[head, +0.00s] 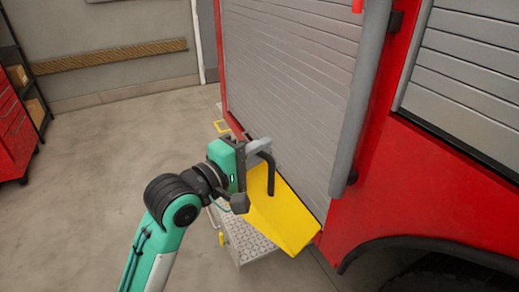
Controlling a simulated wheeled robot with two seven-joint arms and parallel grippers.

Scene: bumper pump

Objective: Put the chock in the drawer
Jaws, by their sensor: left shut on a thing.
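The chock (282,220) is a yellow wedge with a black bent handle. It is in the middle of the head view, in front of the red truck's grey shutter and tilted with its narrow end to the lower right. My left gripper (262,158) is at the handle at its top and is shut on the chock. Below the chock a metal tread-plate part (247,242) juts out from the truck, partly hidden by the chock and my arm. I cannot tell whether it is the drawer. My right gripper is out of view.
The truck's grey roller shutter (290,80) and red body (410,190) fill the right side. A black wheel arch is at the lower right. A red cabinet (14,130) and a shelf with boxes stand at the far left. The concrete floor (100,170) on the left is clear.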

